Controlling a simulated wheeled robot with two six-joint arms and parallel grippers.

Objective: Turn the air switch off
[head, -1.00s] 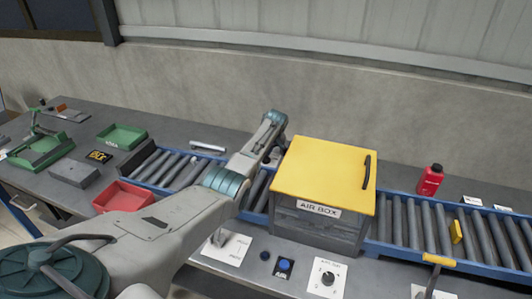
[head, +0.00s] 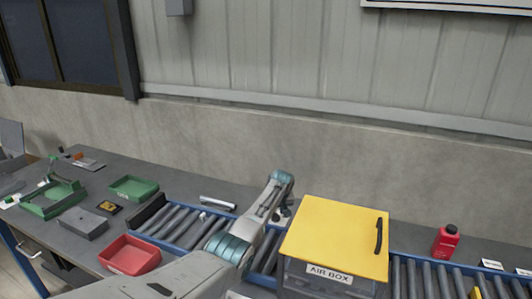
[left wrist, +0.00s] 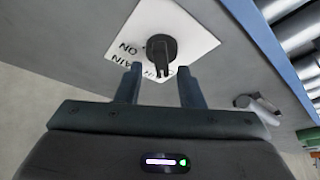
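A black rotary switch (left wrist: 161,50) on a white plate (left wrist: 190,32) shows in the left wrist view. Its bar handle points down the picture, toward my left gripper. The plate's lettering is upside down; "ON" and part of "MAIN" are readable. My left gripper (left wrist: 159,72) is open, its two fingertips apart on either side of the handle's lower end. I cannot tell whether they touch it. In the head view my left arm reaches to the left of the yellow-lidded air box (head: 335,238). The switch is out of the head view. My right gripper is not in view.
A roller conveyor (head: 182,226) runs on both sides of the air box. A red bottle (head: 446,240) stands at the right. A red tray (head: 131,255) and a green tray (head: 134,188) are at the left. A metal lever (left wrist: 258,107) is close right of the left gripper.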

